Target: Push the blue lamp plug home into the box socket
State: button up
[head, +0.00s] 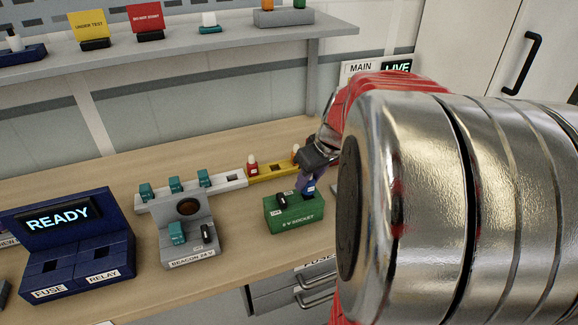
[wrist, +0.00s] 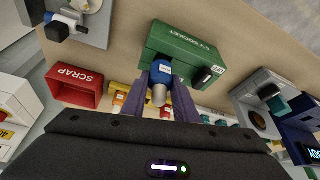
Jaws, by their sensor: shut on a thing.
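The green box marked 6 V SOCKET (head: 294,219) stands on the bench, with a black switch and a small label reading OFF on top. In the wrist view the green box (wrist: 190,46) lies just beyond my fingertips. My gripper (head: 309,183) is shut on the blue lamp plug (wrist: 162,70), which has a pale rounded lamp end. The gripper also shows in the wrist view (wrist: 161,84), with one purple finger on each side of the plug. The plug is at the box's top right; its lower end and the socket hole are hidden, so its depth cannot be told.
A yellow rail (head: 274,172) with red and orange lamps lies behind the box. A grey BEACON 24 V unit (head: 190,240) and a dark blue FUSE/RELAY unit (head: 75,250) showing READY stand left. A red SCRAP bin (wrist: 78,88) shows in the wrist view.

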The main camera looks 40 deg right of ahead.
jog(key=shift+f, duration=0.6)
jog(key=shift+f, duration=0.25)
jog(key=o, duration=1.1)
jog(key=shift+r, duration=0.1)
jog(key=v, duration=1.3)
jog(key=shift+s+r, duration=0.2)
